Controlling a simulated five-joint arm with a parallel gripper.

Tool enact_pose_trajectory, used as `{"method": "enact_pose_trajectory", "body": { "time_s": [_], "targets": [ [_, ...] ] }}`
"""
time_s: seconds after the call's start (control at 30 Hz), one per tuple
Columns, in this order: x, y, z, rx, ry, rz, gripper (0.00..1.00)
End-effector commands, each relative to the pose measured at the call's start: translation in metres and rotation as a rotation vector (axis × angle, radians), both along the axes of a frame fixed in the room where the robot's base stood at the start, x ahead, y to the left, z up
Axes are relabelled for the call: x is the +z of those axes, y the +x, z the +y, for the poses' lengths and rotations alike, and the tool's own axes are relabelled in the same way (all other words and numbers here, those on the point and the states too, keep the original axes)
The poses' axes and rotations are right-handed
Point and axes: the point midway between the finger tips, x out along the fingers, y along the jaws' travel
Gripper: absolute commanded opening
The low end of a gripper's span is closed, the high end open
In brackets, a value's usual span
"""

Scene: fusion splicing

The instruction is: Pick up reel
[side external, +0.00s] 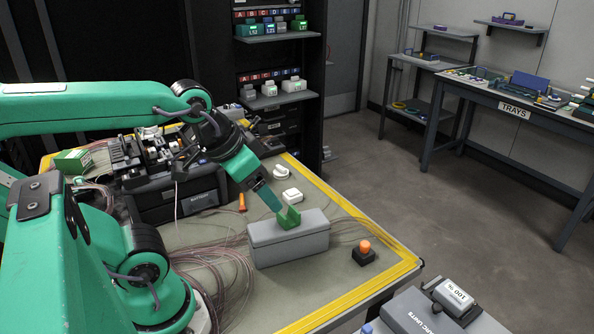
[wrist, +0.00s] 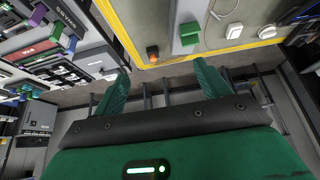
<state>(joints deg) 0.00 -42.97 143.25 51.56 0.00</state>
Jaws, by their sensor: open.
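No thing in view can be clearly told as the reel. My gripper (side external: 275,203) reaches down toward the front of the bench, and its fingertips overlap a small green piece (side external: 289,219) on top of a long grey box (side external: 300,245). In the wrist view my gripper (wrist: 162,69) has its two green fingers wide apart with nothing between them. There the green piece (wrist: 190,34) shows on the grey box (wrist: 186,12), beyond the fingertips. I cannot tell from the side view whether the fingers touch it.
An orange-topped button (side external: 364,249) stands right of the box. White fittings (side external: 292,195) lie behind it. Loose fibre cables (side external: 215,265) spread to its left. Yellow tape (side external: 345,312) marks the bench edge. A splicing machine (side external: 165,190) stands at the back left.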

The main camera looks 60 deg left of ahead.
Motion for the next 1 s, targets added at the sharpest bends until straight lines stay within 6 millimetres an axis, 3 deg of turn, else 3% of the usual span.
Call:
{"method": "enact_pose_trajectory", "body": {
  "time_s": [0.47, 0.67, 1.0],
  "targets": [
    [0.006, 0.009, 0.004, 0.007, 0.005, 0.012, 0.75],
    [0.019, 0.033, 0.015, 0.021, 0.018, 0.044, 0.75],
    [0.039, 0.095, 0.052, 0.052, 0.040, 0.121, 0.75]
  ]
}}
